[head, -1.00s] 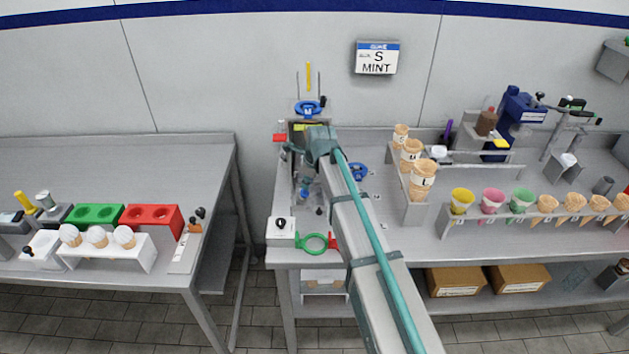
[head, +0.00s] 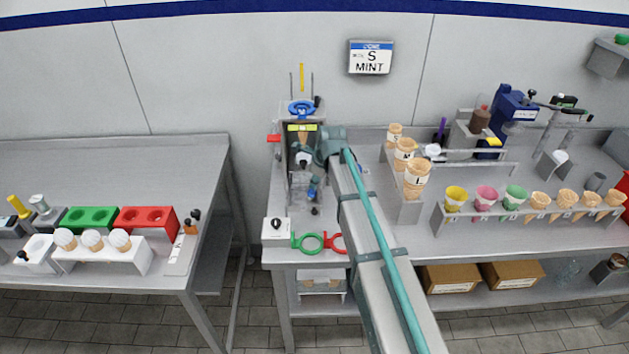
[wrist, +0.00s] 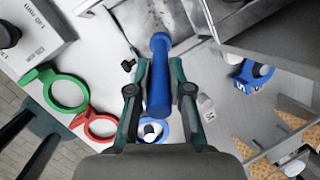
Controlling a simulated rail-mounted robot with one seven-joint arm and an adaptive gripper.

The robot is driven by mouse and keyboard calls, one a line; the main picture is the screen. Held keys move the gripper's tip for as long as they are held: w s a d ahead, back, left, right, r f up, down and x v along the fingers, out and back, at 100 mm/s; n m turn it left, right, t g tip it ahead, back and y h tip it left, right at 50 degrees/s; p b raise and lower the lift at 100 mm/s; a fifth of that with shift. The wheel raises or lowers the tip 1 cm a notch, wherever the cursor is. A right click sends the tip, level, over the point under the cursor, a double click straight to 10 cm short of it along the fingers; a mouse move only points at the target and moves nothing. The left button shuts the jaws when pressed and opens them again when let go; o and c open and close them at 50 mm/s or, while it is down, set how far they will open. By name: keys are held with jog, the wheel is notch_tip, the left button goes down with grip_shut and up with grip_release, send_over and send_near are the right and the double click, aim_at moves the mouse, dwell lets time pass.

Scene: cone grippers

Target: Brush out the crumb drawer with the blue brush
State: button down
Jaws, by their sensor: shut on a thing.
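The blue brush (wrist: 158,78) stands out lengthwise between the fingers of my gripper (wrist: 157,92) in the wrist view. The two dark teal fingers close on its shaft from both sides. In the head view a small blue shape (head: 314,187) below my wrist seems to be the brush, over the narrow bench by the metal machine. A grey metal housing (wrist: 222,12) shows at the top of the wrist view. I cannot tell whether the crumb drawer is part of it.
A green ring (head: 298,241) and a red ring (head: 341,243) lie at the bench's front edge beside a white knobbed box (head: 276,230). Cones in a stepped stand (head: 408,212) are to the right. A blue S ring (wrist: 236,84) lies nearby.

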jog(key=shift+a, duration=2.25)
jog(key=shift+d+f+p, duration=0.1)
jog(key=shift+d+p, duration=0.25)
jog(key=shift+d, duration=2.1)
jog(key=shift+r+p, duration=1.8)
jog(key=shift+r, duration=1.25)
jog(key=shift+r+p, duration=1)
jog(key=shift+r, duration=0.55)
